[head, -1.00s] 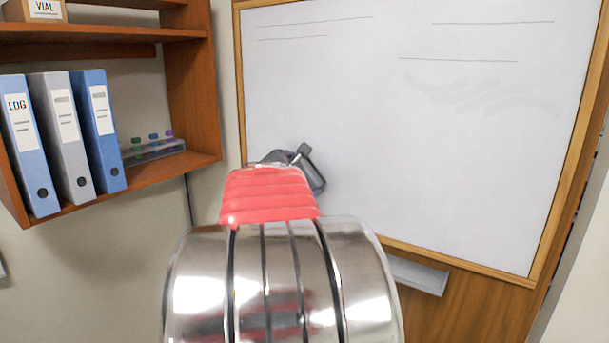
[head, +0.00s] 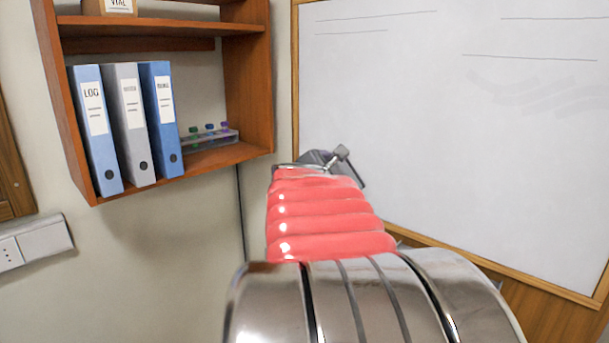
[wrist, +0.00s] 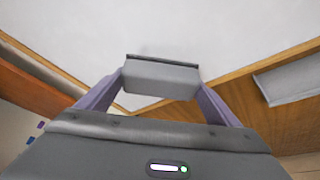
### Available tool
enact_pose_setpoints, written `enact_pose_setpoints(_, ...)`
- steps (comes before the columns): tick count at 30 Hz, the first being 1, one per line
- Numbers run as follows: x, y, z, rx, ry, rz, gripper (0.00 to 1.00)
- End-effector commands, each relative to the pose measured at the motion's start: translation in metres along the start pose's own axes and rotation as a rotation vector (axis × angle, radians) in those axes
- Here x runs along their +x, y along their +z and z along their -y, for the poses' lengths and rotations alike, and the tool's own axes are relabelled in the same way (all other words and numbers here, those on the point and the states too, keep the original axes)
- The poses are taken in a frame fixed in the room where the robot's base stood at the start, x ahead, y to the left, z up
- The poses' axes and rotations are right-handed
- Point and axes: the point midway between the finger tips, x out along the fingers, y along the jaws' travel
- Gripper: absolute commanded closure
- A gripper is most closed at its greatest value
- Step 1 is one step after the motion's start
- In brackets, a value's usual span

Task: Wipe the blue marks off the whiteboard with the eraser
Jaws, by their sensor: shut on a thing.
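The whiteboard (head: 430,140) has a wooden frame and hangs on the right in the head view. No clear blue marks show on its visible part, only thin dark lines and a faint grey smudge (head: 530,92) at upper right. My gripper (wrist: 160,82) is shut on the grey block-shaped eraser (wrist: 162,70), with a finger at each end of it. The eraser is in front of the board's white surface near its lower frame; I cannot tell whether it touches. In the head view my red arm hides most of the gripper and the eraser.
A wooden shelf (head: 250,90) with binders (head: 130,125) and a rack of small vials (head: 210,138) is left of the board. A grey ledge (wrist: 290,80) shows below the board's frame in the wrist view. A white socket panel (head: 36,243) is at far left.

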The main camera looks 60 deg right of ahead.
Motion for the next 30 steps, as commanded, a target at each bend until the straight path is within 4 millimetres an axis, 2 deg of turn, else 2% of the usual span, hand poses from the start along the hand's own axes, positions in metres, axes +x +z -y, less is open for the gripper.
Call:
enact_pose_setpoints(8, -0.001, 0.000, 0.000, 0.000, 0.000, 0.000, 0.35)
enact_pose_setpoints(21, -0.026, -0.010, -0.001, 0.001, 0.001, 0.000, 0.35)
enact_pose_setpoints(30, -0.028, -0.011, 0.000, 0.000, 0.000, 0.000, 0.35)
